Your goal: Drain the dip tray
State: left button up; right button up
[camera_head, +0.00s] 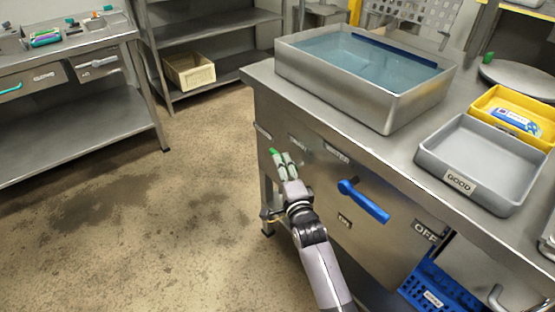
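The dip tray (348,92) is a steel basin on top of the steel bench, and blue-tinted liquid stands in it. My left gripper is out of view.
A grey tray marked "GOOD" (428,164) and a yellow bin (545,131) stand on the bench's right side. A blue crate (418,294) sits below at right. Shelving (215,82) and another bench (75,128) stand at the left. The floor between is clear.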

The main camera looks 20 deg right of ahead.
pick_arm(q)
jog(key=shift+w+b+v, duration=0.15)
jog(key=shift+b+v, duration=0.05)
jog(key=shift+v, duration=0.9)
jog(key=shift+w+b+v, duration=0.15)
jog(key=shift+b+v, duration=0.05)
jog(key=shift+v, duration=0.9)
pick_arm(e)
jog(key=shift+w+d, duration=0.15)
jog(key=shift+w, duration=2.5)
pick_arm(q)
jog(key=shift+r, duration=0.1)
pick_arm(e)
jog(key=shift+c, duration=0.4)
grip_shut()
